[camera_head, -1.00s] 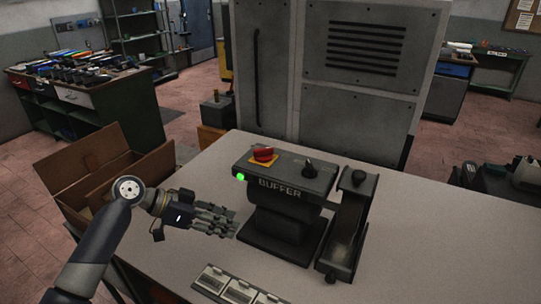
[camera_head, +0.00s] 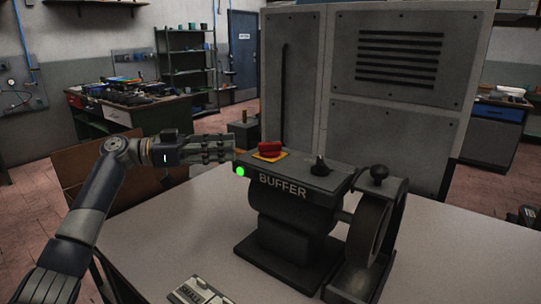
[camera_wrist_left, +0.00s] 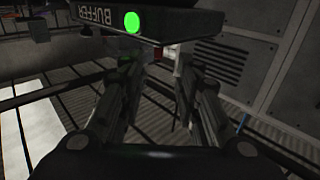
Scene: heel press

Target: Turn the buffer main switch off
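The buffer (camera_head: 300,205) is a dark machine on the table, with its name on the front of its top box. Its main switch, a red knob (camera_head: 270,148) on a yellow plate (camera_head: 269,157), sits on the left of the top. A green lamp (camera_head: 240,171) is lit at the front left corner. My left gripper (camera_head: 233,149) is level with the knob, just left of it and apart from it. In the left wrist view its two fingers (camera_wrist_left: 160,75) are spread and empty. A bit of the red knob (camera_wrist_left: 158,53) shows beyond them. My right gripper is out of view.
A black selector knob (camera_head: 320,167) stands on the buffer's top, right of the red one. A wheel (camera_head: 370,230) is at its right side. A grey cabinet (camera_head: 385,90) stands behind. Small labelled plates (camera_head: 200,291) lie at the table front; the left tabletop is clear.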

